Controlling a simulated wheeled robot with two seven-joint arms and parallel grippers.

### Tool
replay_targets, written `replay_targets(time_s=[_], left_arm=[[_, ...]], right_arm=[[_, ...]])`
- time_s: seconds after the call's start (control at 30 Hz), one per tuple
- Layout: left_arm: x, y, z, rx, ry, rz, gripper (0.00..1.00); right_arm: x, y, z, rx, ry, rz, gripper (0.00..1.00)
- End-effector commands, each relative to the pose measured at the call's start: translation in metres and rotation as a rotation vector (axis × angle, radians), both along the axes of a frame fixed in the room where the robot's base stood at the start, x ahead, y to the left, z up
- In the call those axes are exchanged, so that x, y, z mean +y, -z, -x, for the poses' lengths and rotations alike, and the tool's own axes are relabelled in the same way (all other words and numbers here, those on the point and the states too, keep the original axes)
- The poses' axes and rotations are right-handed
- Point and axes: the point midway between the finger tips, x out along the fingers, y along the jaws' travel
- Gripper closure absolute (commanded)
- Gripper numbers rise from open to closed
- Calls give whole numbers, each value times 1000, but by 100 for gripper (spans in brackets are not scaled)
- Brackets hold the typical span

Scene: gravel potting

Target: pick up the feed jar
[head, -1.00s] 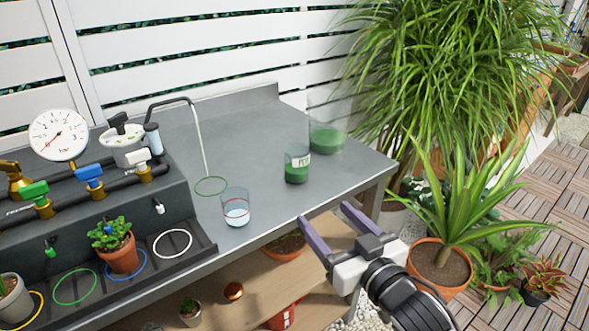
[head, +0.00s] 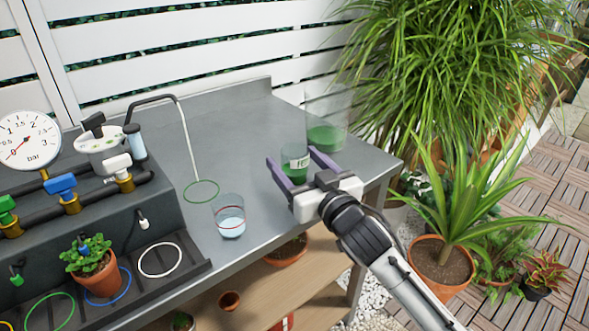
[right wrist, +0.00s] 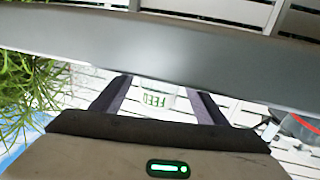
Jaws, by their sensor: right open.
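The feed jar (head: 296,164), a clear jar with green contents and a white label, stands upright near the right end of the grey bench. My right gripper (head: 290,154) is open, its two purple fingers on either side of the jar in the head view. Whether they touch it I cannot tell. In the right wrist view the jar's FEED label (right wrist: 157,98) shows upside down between the two dark fingers, with part of the jar hidden by a grey band. My left gripper is not in view.
A larger clear vessel with green contents (head: 326,137) stands just behind the jar. A glass with a red line (head: 229,217) stands to the left near the bench's front edge. A pipe manifold with a gauge (head: 26,140) is at far left. The bench middle is clear.

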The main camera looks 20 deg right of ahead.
Motion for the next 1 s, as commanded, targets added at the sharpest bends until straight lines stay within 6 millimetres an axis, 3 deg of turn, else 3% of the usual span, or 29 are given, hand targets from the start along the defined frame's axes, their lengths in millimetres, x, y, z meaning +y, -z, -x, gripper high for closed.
replay_targets(time_s=[0.3,0.6,1.0], left_arm=[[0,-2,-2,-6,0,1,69],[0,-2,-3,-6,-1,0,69],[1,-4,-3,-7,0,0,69]], right_arm=[[1,0,-6,0,-1,-1,33],[1,0,-6,0,-1,-1,83],[1,-5,-6,-4,-1,-2,83]])
